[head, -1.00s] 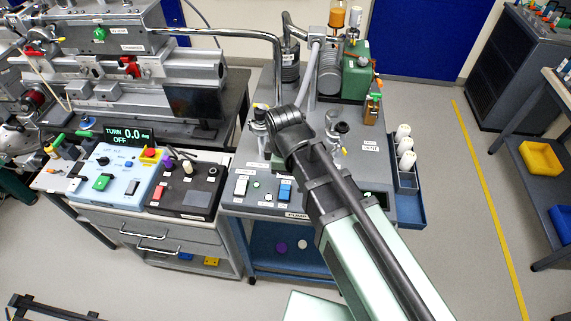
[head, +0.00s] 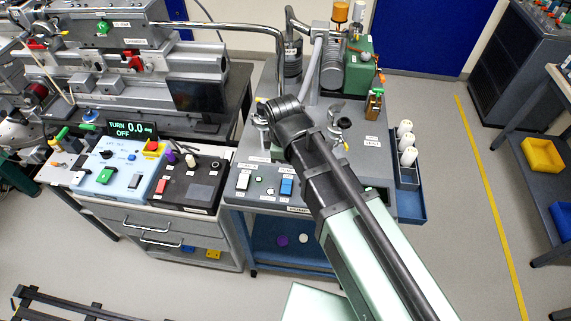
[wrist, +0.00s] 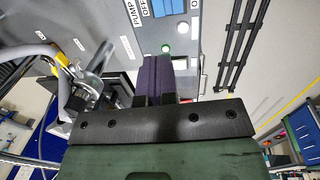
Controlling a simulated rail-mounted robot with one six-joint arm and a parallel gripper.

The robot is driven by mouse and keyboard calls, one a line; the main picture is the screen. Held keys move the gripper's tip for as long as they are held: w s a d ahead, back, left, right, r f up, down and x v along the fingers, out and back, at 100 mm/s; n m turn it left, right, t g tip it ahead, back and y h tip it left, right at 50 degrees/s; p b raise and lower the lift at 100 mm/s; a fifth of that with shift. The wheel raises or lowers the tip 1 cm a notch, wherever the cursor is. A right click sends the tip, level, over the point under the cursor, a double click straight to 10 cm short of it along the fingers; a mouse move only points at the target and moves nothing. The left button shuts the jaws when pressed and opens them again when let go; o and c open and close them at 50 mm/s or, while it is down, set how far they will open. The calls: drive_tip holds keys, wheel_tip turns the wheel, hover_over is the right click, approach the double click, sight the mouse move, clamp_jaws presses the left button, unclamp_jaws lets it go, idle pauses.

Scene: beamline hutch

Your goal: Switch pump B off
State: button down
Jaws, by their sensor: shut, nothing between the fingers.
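The grey pump panel (head: 262,199) at the front of the pump cart carries a white rocker switch (head: 243,180) and a blue rocker switch (head: 287,187), with small round buttons between them. Which switch is pump B cannot be read. In the wrist view a blue rocker (wrist: 167,7) is at the top edge beside a partly cut label reading "PUMP" and "OFF". The head view hides the gripper behind my arm.
Left of the panel stand a black control box (head: 192,183) and a light blue box (head: 122,177) with a "TURN 0.0 OFF" display. Upright metal valve fittings (head: 338,120) stand behind the panel. A blue side tray (head: 409,205) holds white cylinders.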

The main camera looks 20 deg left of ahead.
sight(286, 182)
drive_tip(key=f+b, duration=0.4)
drive_tip(key=w+f+b, duration=0.1)
drive_tip(key=f+b, duration=0.7)
drive_tip(key=f, duration=0.1)
drive_tip(key=shift+w+a, duration=0.15)
drive_tip(key=shift+w, duration=0.1)
drive_tip(key=shift+r, duration=0.1)
